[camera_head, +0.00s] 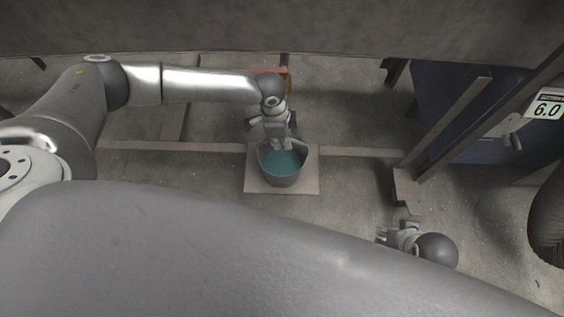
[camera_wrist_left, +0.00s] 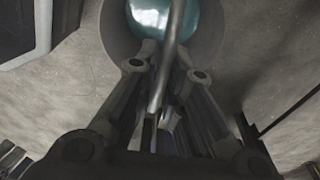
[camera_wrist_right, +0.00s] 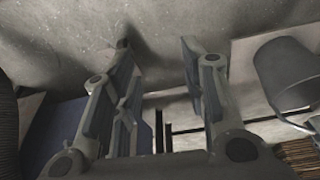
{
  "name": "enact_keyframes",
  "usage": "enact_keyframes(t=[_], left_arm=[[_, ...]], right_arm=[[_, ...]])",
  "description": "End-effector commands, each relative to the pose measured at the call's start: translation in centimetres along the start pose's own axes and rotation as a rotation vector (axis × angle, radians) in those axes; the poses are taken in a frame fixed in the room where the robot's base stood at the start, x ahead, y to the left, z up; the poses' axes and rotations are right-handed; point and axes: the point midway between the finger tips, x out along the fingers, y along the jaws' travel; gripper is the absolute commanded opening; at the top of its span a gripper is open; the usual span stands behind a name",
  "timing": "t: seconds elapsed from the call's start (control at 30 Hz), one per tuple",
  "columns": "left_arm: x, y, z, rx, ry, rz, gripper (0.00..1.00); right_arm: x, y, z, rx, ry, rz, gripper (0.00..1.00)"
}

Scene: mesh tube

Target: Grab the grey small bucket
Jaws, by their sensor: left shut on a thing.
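The grey small bucket (camera_head: 282,181) stands upright or hangs just over a square light board; which one I cannot tell. It holds something teal and smooth (camera_head: 284,161). My left gripper (camera_head: 281,146) is above its far rim, pointing down. In the left wrist view, the bucket's thin metal handle (camera_wrist_left: 173,62) runs between the fingers, and the gripper is shut on it. The bucket wall (camera_wrist_left: 208,30) shows behind. My right gripper (camera_head: 382,234) is to the right and nearer, empty; its fingers stand apart in the right wrist view (camera_wrist_right: 158,48), where the bucket (camera_wrist_right: 287,72) is at the right.
The square board (camera_head: 253,182) lies under the bucket on the concrete floor, with beams running left and right. A dark blue container (camera_head: 440,105) and a sign reading 6.0 (camera_head: 548,107) stand at the right. A ribbed dark hose (camera_head: 552,220) is at the right edge.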

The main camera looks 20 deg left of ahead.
Motion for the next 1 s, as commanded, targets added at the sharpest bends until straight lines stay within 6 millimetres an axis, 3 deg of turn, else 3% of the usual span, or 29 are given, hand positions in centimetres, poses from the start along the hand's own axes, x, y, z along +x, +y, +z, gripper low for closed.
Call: enact_keyframes(t=[0.47,0.83,1.0], left_arm=[[-0.8,-0.1,-0.2,0.0,0.003,-0.002,0.0],[-3.4,-0.1,-0.6,0.0,0.004,-0.002,0.0],[-4.9,0.9,0.1,0.001,0.003,0.0,0.0]], right_arm=[[0.3,0.0,0.0,0.0,0.002,-0.001,0.4],[4.0,-0.3,0.8,-0.004,-0.022,-0.005,0.4],[5.8,-0.4,1.5,-0.006,-0.033,-0.007,0.4]])
